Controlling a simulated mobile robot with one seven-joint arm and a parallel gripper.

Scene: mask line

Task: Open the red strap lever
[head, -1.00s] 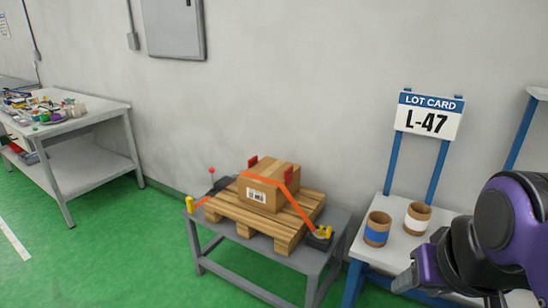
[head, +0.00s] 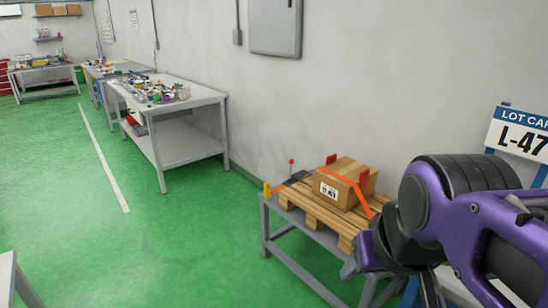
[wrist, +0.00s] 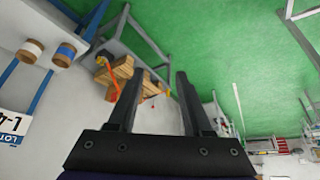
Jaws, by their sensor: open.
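The red-knobbed strap lever (head: 291,162) stands upright at the left end of a dark buckle (head: 297,177), on the far left side of the pallet. An orange strap (head: 350,180) runs over a cardboard box (head: 340,190) on the wooden pallet (head: 318,208). My gripper (wrist: 143,80) is open and empty in the wrist view, its two dark fingers apart. It is well away from the lever. In the wrist view the orange strap (wrist: 107,82) shows left of the fingers. The right end of the strap is hidden by my arm in the head view.
The pallet sits on a grey metal table (head: 300,262) against the wall. A cluttered workbench (head: 185,105) is at left. The green floor (head: 90,200) between is open.

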